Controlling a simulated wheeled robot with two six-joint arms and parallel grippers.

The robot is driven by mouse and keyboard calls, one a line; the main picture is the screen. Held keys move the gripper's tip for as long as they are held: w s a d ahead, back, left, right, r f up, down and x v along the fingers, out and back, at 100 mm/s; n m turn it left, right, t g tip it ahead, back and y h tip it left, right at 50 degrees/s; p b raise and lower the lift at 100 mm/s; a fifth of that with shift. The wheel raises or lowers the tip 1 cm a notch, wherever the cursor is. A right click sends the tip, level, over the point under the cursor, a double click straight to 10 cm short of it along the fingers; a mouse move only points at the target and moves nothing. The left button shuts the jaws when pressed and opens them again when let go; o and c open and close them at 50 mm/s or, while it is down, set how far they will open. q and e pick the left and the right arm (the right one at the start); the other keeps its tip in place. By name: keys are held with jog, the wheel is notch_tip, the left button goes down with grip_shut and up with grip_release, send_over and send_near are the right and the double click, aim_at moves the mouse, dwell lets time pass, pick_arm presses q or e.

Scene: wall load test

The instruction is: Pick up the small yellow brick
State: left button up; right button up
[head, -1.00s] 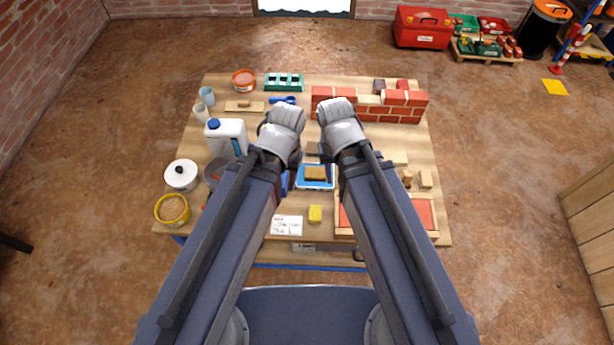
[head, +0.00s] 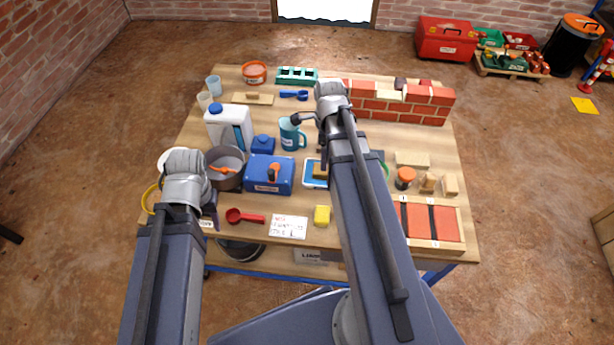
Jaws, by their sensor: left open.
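The small yellow brick (head: 322,215) lies on the wooden table near its front edge, just right of a white card. No gripper touches it. My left gripper (head: 209,210) is open over the front left of the table, well left of the brick; its fingertips are mostly hidden behind its wrist. My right gripper (head: 320,145) is over the middle of the table, beyond the brick and beside a teal jug. My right forearm hides most of it, so its jaws cannot be made out.
A white card (head: 288,227) and a red scoop (head: 245,216) lie between the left gripper and the brick. A blue box (head: 269,175) and a grey pot (head: 226,168) stand behind. A tray of red bricks (head: 447,223) is at right. A brick wall (head: 400,103) stands at the back.

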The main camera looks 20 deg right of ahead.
aim_at(325, 173)
jog(key=shift+f+b, duration=0.7)
jog(key=f+b, duration=0.6)
jog(key=shift+s+d+f, duration=0.1)
jog(key=shift+d+f, duration=0.1)
jog(key=shift+f, duration=0.1)
jog(key=shift+r, duration=0.1)
grip_shut()
